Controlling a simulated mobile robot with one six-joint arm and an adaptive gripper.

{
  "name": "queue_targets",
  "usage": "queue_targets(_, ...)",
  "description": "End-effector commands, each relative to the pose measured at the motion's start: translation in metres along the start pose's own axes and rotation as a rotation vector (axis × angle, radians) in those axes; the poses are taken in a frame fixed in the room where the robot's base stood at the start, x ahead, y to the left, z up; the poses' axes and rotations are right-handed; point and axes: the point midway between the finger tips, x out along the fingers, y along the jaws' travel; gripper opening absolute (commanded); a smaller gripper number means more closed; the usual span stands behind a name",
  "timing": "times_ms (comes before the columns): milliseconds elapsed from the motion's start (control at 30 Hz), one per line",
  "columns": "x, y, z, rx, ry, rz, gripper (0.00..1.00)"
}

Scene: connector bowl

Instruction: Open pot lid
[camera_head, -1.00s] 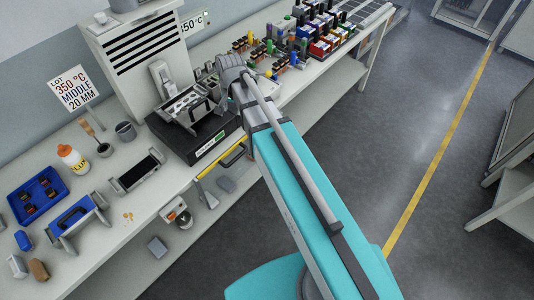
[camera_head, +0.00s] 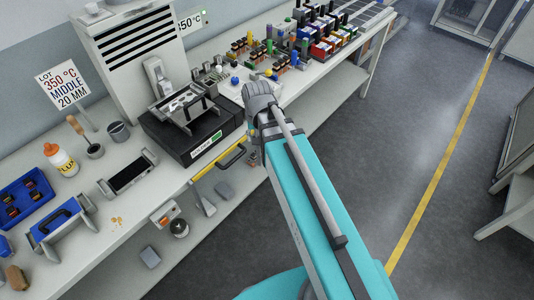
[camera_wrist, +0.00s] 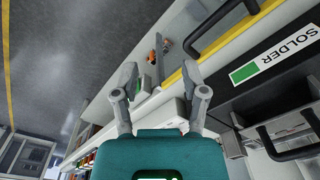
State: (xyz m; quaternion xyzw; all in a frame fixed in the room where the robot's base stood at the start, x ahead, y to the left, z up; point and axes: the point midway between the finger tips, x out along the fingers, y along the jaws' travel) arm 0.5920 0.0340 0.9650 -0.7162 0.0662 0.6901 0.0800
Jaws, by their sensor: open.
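The solder pot (camera_head: 185,140) is a black box on the bench with a green and white label. In the wrist view its SOLDER label (camera_wrist: 275,58) shows at the right. A metal frame with a grey handle (camera_head: 186,106) lies on top of it; I cannot tell whether this is the lid. My gripper's fingers are hidden in the head view behind my grey wrist, just right of the pot. In the wrist view my gripper (camera_wrist: 158,80) is open and empty, with its fingers apart, over the bench's front edge and left of the pot.
A yellow rail (camera_head: 215,160) with a black handle (camera_head: 232,156) runs along the bench front below the pot. A white vented tower (camera_head: 135,50) stands behind. Coloured connectors (camera_head: 320,45) crowd the bench to the right. The grey floor at right is open.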

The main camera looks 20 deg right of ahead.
Motion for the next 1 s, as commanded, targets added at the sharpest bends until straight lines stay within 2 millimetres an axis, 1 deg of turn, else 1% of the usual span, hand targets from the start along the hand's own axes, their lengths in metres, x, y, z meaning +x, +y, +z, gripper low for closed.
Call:
queue_targets(33, 0.009, 0.005, 0.006, -0.014, -0.003, 0.002, 0.57)
queue_targets(100, 0.014, 0.010, 0.012, -0.038, -0.007, 0.005, 0.57)
queue_targets(400, 0.030, 0.027, 0.028, -0.119, -0.021, 0.014, 0.57)
queue_targets(600, 0.032, 0.030, 0.032, -0.139, -0.024, 0.015, 0.57)
queue_targets(1000, 0.032, 0.030, 0.032, -0.141, -0.025, 0.015, 0.57)
